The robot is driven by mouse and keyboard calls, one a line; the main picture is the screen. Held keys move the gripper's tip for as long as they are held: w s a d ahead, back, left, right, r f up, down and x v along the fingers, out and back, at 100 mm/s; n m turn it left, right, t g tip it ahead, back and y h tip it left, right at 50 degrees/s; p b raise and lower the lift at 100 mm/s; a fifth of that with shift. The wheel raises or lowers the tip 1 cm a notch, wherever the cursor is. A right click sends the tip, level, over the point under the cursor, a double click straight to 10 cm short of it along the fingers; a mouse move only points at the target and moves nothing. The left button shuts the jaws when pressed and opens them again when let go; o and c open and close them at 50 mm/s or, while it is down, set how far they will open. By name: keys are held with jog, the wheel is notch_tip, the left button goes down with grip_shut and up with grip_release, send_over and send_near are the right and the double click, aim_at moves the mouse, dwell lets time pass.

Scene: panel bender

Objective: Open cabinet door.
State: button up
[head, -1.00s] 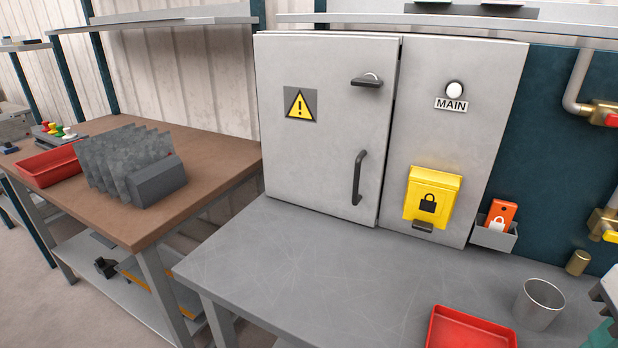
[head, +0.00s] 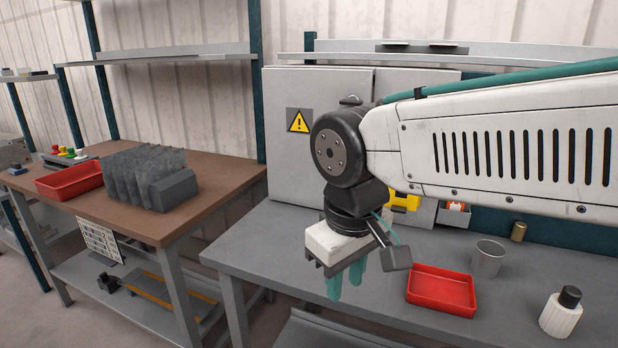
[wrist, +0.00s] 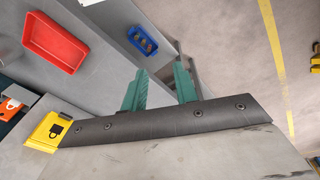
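The grey cabinet door (head: 292,165) with a yellow warning sign (head: 299,120) is shut in the head view. A bit of its upper latch (head: 350,100) shows above my wrist joint. My arm hides its vertical black handle. My gripper (head: 346,282) points down in front of the cabinet, above the front part of the grey bench. Its teal fingers stand apart and empty, as the wrist view also shows (wrist: 160,87). No door handle is visible in the wrist view.
On the grey bench (head: 260,240) are a red tray (head: 440,290), a metal cup (head: 488,258) and a white bottle (head: 561,312). A yellow lock box (head: 402,201) is partly hidden behind my arm. A brown workbench (head: 120,205) stands left. The wrist view shows a blue bin (wrist: 142,40).

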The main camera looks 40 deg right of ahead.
jog(key=w+d+r+n+g+h, duration=0.1)
jog(key=w+d+n+h, duration=0.5)
jog(key=d, duration=0.4)
jog(key=w+d+n+g+h, duration=0.1)
jog(key=w+d+n+h, duration=0.4)
jog(key=w+d, duration=0.4)
jog(key=w+d+f+n+t+h, duration=0.25)
jog(key=w+n+t, duration=0.2)
jog(key=w, duration=0.35)
jog(key=w+d+f+n+t+h, duration=0.1)
jog(key=w+d+n+t+h, duration=0.2)
jog(key=w+n, duration=0.35)
jog(key=x, duration=0.7)
jog(key=shift+w+a+f, duration=0.1)
jog(key=shift+w, duration=0.3)
grip_shut()
